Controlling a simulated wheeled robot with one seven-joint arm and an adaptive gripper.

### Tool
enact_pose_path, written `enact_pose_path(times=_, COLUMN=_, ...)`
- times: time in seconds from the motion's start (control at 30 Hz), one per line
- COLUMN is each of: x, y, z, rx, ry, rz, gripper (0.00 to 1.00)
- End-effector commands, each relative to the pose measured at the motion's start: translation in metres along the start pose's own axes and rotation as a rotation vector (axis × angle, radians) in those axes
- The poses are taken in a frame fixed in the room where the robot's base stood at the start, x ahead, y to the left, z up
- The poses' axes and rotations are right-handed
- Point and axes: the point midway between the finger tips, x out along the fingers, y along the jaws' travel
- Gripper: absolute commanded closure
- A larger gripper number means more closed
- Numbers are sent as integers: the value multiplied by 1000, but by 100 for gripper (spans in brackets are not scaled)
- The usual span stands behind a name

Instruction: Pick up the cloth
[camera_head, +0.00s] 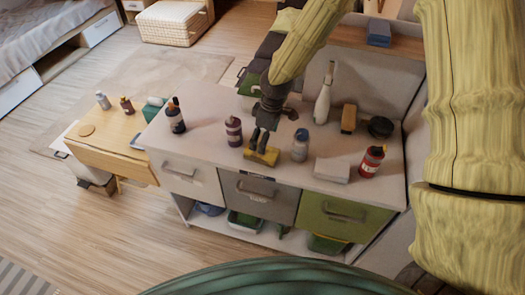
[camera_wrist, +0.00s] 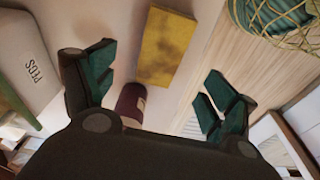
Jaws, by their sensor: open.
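The cloth (camera_head: 268,156) is a flat yellow piece lying on the white top of the cabinet, near its front edge. In the wrist view the cloth (camera_wrist: 167,46) shows as a yellow rectangle ahead of the fingertips. My gripper (camera_head: 262,142) is just above the cloth, pointing down, and overlaps its back edge in the head view. In the wrist view my gripper (camera_wrist: 157,88) has its dark green fingers spread wide, with nothing held. I cannot tell whether the fingertips touch the cloth or cabinet top.
A purple bottle (camera_head: 233,131) stands left of my gripper; a pale blue-capped bottle (camera_head: 300,146) stands close on the right. A white box (camera_head: 333,168) and a red bottle (camera_head: 371,161) are farther right. The cabinet top (camera_head: 204,148) is clear near the front left.

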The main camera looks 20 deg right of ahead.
Motion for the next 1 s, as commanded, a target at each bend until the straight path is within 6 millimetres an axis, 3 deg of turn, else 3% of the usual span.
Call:
enact_pose_path(times=0.2, x=19, y=0, z=1, rx=2, ry=-2, rz=-1, gripper=14)
enact_pose_path(times=0.53, x=32, y=1, z=5, rx=2, ry=-3, rz=0, gripper=14)
enact_pose_path(times=1.0, x=72, y=0, z=9, rx=4, ry=-1, rz=0, gripper=14)
